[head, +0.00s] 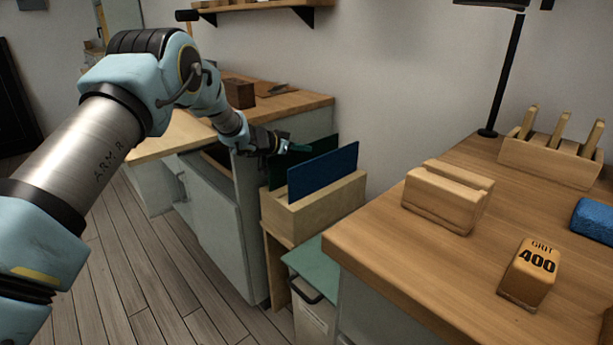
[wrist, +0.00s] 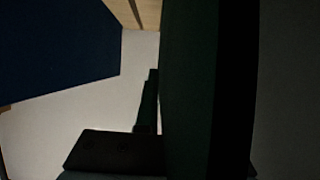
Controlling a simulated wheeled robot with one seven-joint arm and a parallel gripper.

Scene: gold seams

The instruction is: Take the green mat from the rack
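The green mat (head: 280,172) is dark and stands upright in the wooden rack (head: 327,205), behind the blue mat (head: 322,170), which hides part of it. My gripper (head: 290,146) is at the green mat's upper edge. In the wrist view the green mat (wrist: 188,90) is a tall dark band very close to the camera. One dark finger (wrist: 148,102) shows just left of it; the other finger is not clearly seen. I cannot tell whether the fingers press on the mat. The blue mat (wrist: 55,45) fills the upper left there, apart from the finger.
A wooden workbench (head: 390,240) at right bears a grooved wooden block (head: 447,197), a GRIT 400 block (head: 530,273) and a slotted holder (head: 550,160). A grey cabinet (head: 228,235) stands left of the rack. A bin (head: 312,310) is below. Floor at left is clear.

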